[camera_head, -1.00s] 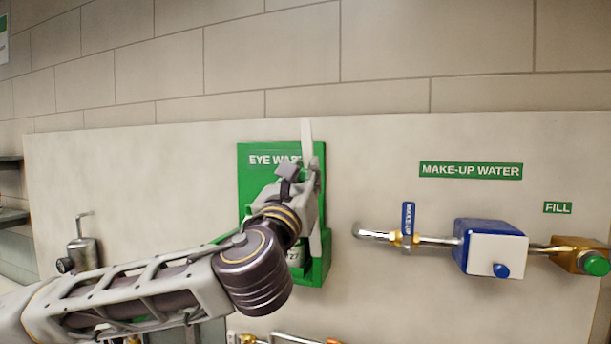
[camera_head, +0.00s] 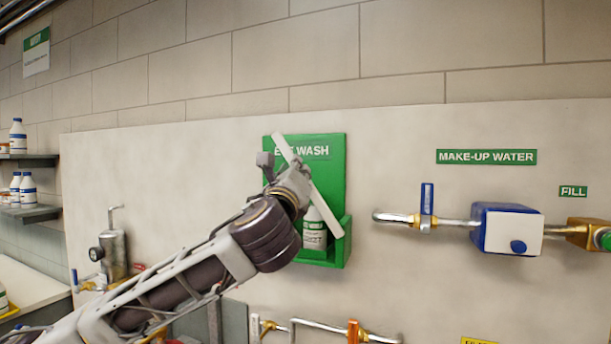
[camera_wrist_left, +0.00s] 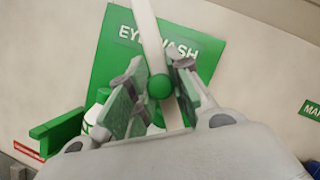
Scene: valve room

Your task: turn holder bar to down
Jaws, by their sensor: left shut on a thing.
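The holder bar (camera_head: 325,203) is a pale flat strip across the front of the green eye wash holder (camera_head: 333,170). In the head view it is tilted, its upper end to the left and its lower end to the right. My left gripper (camera_head: 284,166) is at the upper part of the bar. In the left wrist view my left gripper (camera_wrist_left: 157,90) has its fingers on both sides of the bar (camera_wrist_left: 150,40), with a green round knob (camera_wrist_left: 159,86) between them. A white bottle (camera_head: 315,232) stands in the holder behind the bar. My right gripper is not in view.
Right of the holder, a pipe with a blue-handled valve (camera_head: 427,198) and a blue and white box (camera_head: 508,230) stick out from the wall. A steel dispenser (camera_head: 113,252) is at the left. More pipes (camera_head: 325,326) run below.

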